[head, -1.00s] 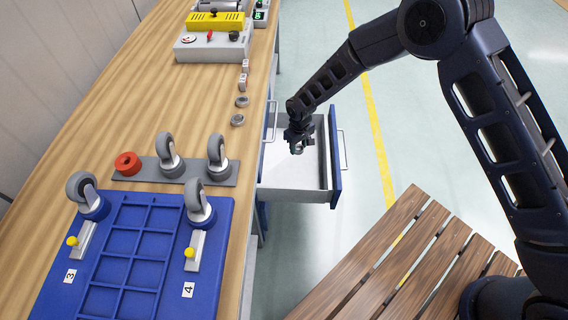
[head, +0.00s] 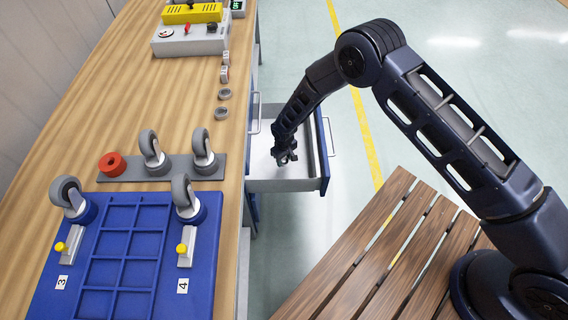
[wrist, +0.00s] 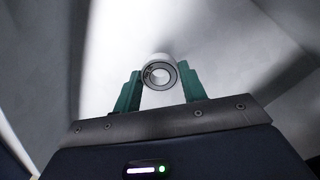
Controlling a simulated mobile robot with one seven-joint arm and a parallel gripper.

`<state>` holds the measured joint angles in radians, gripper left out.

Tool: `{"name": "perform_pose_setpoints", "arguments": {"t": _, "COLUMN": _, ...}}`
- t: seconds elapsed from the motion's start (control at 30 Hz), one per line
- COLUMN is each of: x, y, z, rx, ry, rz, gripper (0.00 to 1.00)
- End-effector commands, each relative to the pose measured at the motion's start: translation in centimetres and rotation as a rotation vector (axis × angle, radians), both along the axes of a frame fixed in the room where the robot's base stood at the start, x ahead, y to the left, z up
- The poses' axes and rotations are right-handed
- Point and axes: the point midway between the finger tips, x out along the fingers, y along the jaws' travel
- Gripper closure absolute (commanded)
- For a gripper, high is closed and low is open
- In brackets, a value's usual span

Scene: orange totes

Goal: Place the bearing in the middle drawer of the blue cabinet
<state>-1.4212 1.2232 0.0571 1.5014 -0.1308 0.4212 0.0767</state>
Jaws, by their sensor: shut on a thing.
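The bearing (wrist: 160,74) is a small ring with a dark inner race, held between the green fingertips of my gripper (wrist: 160,88) in the wrist view. In the head view my gripper (head: 284,158) is inside the open drawer (head: 285,186), low over its pale floor. The drawer has grey walls and a blue front and is pulled out from the blue cabinet (head: 252,208) under the bench. The bearing is too small to make out in the head view. I cannot tell whether it touches the drawer floor.
Two loose rings (head: 222,103) lie on the wooden bench (head: 130,85) near its right edge. A grey plate (head: 120,174) with casters and a red ring and a blue tray (head: 115,250) stand in front. A slatted wooden surface (head: 370,255) is to the right.

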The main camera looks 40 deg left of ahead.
Motion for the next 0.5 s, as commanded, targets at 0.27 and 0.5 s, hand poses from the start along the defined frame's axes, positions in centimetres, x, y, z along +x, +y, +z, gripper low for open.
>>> {"name": "perform_pose_setpoints", "arguments": {"t": 0.27, "x": 0.0, "y": 0.0, "z": -3.0, "rx": 0.000, "ry": 0.000, "rz": 0.000, "gripper": 0.83}}
{"name": "perform_pose_setpoints", "arguments": {"t": 0.5, "x": 0.0, "y": 0.0, "z": -3.6, "rx": 0.001, "ry": 0.000, "rz": 0.000, "gripper": 0.83}}
